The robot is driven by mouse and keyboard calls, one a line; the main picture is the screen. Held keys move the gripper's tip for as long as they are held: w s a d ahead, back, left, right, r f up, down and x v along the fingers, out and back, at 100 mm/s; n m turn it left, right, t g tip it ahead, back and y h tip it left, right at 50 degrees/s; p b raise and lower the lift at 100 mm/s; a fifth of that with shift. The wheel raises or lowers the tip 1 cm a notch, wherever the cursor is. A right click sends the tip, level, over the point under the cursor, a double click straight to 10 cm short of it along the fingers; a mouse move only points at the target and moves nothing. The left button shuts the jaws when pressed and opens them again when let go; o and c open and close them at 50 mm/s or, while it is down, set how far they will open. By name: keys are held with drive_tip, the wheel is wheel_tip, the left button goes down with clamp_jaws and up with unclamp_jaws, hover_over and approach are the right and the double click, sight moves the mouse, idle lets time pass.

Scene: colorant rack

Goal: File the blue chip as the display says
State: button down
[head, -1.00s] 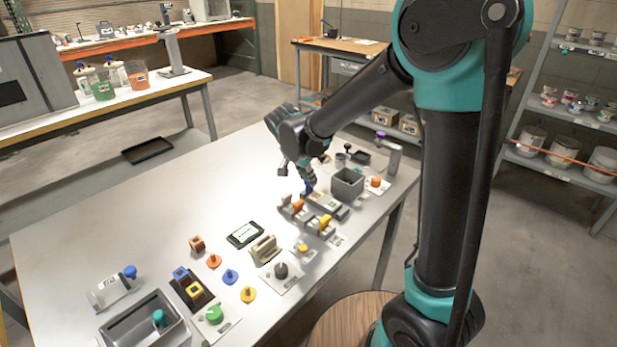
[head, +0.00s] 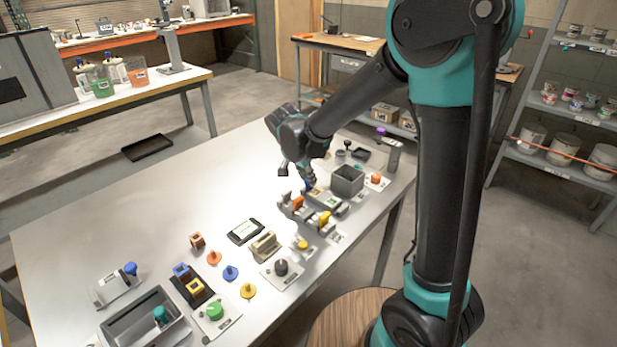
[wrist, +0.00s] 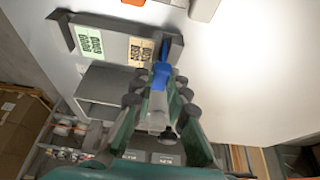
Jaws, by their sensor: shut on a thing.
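The blue chip (wrist: 161,74) is upright between the fingers of my gripper (wrist: 160,100) in the wrist view. My gripper is shut on it. The chip's far end is beside the cream card on a grey holder (wrist: 112,66), which also bears a green card; I cannot tell whether it touches the holder. In the head view my gripper (head: 306,180) is low over the table's far part, beside that holder (head: 338,209).
A grey open bin (head: 347,180) stands right behind the holder. Orange and yellow blocks (head: 324,219) sit on grey fixtures just in front. Several coloured pegs, a knob plate and a grey tray (head: 172,299) fill the near end. The table's left middle is clear.

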drive_tip(key=c, duration=1.1)
unclamp_jaws()
drive_tip(key=shift+r, duration=0.1)
drive_tip(key=shift+r, duration=3.4)
drive_tip(key=s+d+f+n, duration=0.1)
drive_tip(key=s+d+f, duration=0.1)
drive_tip(key=d, duration=0.4)
drive_tip(key=s+d+f+n+y, duration=0.1)
drive_tip(key=s+d+f+n, duration=0.1)
drive_tip(key=s+d, duration=0.3)
drive_tip(key=s+d+f+n+y, duration=0.1)
drive_tip(key=s+d, duration=0.3)
drive_tip(key=d, duration=0.4)
drive_tip(key=shift+d+f+n, duration=0.25)
drive_tip(key=shift+f+n, duration=0.15)
drive_tip(key=shift+f, duration=0.5)
drive_tip(key=s+d+f+n, duration=0.1)
drive_tip(key=s, duration=0.1)
drive_tip(key=s+d+f+n, duration=0.1)
drive_tip(key=s+d+f, duration=0.1)
drive_tip(key=s, duration=0.1)
drive_tip(key=s+d+f, duration=0.1)
drive_tip(key=s, duration=0.1)
drive_tip(key=shift+s+d+f+n+t+y, duration=0.25)
drive_tip(key=shift+s+d+n+t+y, duration=0.05)
drive_tip(key=shift+s+n+t+y, duration=0.1)
